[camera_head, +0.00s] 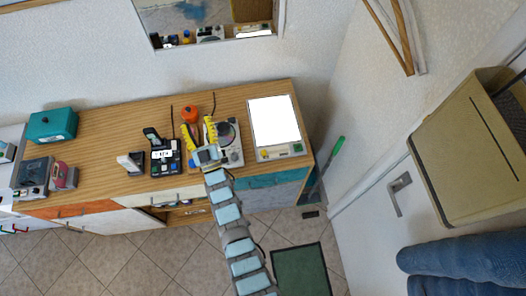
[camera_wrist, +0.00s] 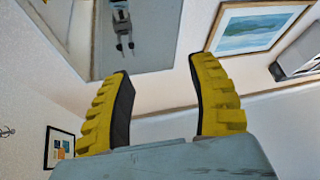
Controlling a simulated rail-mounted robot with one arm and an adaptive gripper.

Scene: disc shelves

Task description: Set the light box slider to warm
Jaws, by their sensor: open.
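The light box (camera_head: 274,122) stands at the right end of the wooden sideboard, with a bright white panel on top. Its front strip (camera_head: 281,152) carries small controls, with a yellow one at its left end. The slider's setting is too small to read. My gripper (camera_head: 198,131) has yellow fingers and is left of the light box, over or in front of a turntable-like device. In the wrist view my gripper (camera_wrist: 161,100) is open with nothing between the fingers. That view faces the wall and mirror, and the light box is not in it.
A turntable-like device (camera_head: 230,149), an orange round item (camera_head: 190,114), a black phone-like device (camera_head: 165,157) and a teal box (camera_head: 52,125) stand on the sideboard (camera_head: 100,150). A mirror (camera_head: 210,22) hangs behind. A beige cabinet (camera_head: 470,150) is at the right.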

